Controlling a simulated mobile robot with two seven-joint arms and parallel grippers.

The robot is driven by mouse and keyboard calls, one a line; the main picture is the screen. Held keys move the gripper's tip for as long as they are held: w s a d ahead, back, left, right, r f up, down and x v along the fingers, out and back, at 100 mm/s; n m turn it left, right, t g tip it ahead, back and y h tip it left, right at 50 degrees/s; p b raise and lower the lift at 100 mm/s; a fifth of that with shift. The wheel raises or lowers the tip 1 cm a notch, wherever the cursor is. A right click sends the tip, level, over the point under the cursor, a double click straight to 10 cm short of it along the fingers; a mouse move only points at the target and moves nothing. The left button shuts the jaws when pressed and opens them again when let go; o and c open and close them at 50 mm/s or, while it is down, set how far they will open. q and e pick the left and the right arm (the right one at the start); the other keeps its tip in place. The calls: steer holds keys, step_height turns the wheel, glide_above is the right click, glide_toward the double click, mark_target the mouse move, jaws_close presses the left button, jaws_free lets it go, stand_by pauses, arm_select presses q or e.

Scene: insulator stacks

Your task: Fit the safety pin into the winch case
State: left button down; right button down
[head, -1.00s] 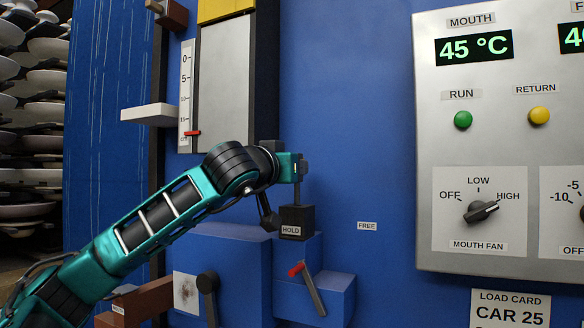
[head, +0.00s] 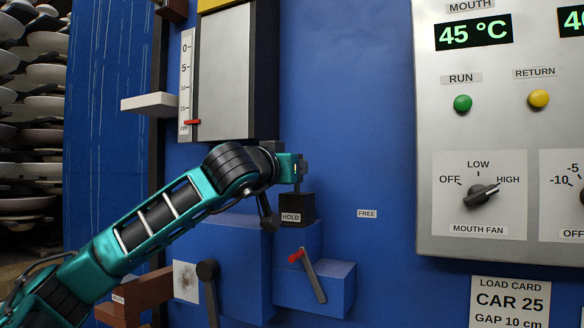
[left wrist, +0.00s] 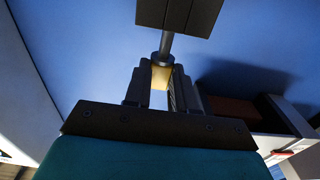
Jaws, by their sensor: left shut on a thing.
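My left gripper (head: 300,170) is above the dark block marked HOLD (head: 296,208), which stands on the blue winch case (head: 238,262). In the left wrist view my fingers are shut on a brass-coloured part of what looks like the safety pin; its dark shank (left wrist: 166,44) runs from a collar to a dark block (left wrist: 190,14). The shank's far end meets the block; I cannot tell how far it is inside. My right gripper is not in view.
A red-handled lever (head: 313,276) tilts on the case's front, with a dark-knobbed lever (head: 209,284) to its left. A FREE label (head: 367,213) is on the blue wall. A grey control panel (head: 425,150) stands at right. A white ledge (head: 150,103) juts out above my arm.

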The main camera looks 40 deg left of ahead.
mark_target(292, 194)
arm_select(q)
steer(key=shift+f+b, duration=1.3)
steer(key=shift+f, duration=0.3)
steer(key=c, duration=0.8)
jaws_free()
steer(key=shift+c, duration=0.2)
steer(key=v, duration=1.3)
steer(key=shift+s, duration=0.1)
